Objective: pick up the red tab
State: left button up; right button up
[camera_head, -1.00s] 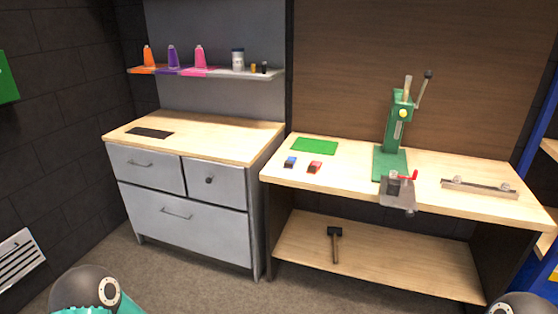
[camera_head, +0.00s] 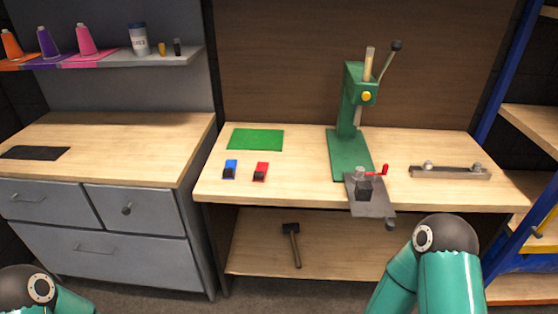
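A small red tab (camera_head: 261,169) with a dark front end lies on the wooden workbench (camera_head: 300,190), left of the green press. A similar blue tab (camera_head: 230,167) lies just to its left, apart from it. A green mat (camera_head: 256,139) lies behind both. Parts of my two arms show at the bottom left and bottom right, below the bench front. Neither gripper shows in the view.
A green lever press (camera_head: 350,150) stands on the bench, with a grey vise with a red handle (camera_head: 368,190) before it. A metal bar fixture (camera_head: 450,172) lies at right. A hammer (camera_head: 291,243) lies on the lower shelf. Grey drawers (camera_head: 110,230) stand left.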

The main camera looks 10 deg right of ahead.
aim_at(259, 176)
jog(key=z, duration=0.25)
jog(key=i, duration=0.7)
jog(key=z, duration=0.5)
jog(key=k, duration=0.85)
jog(key=z, duration=0.2)
jog(key=i, duration=0.75)
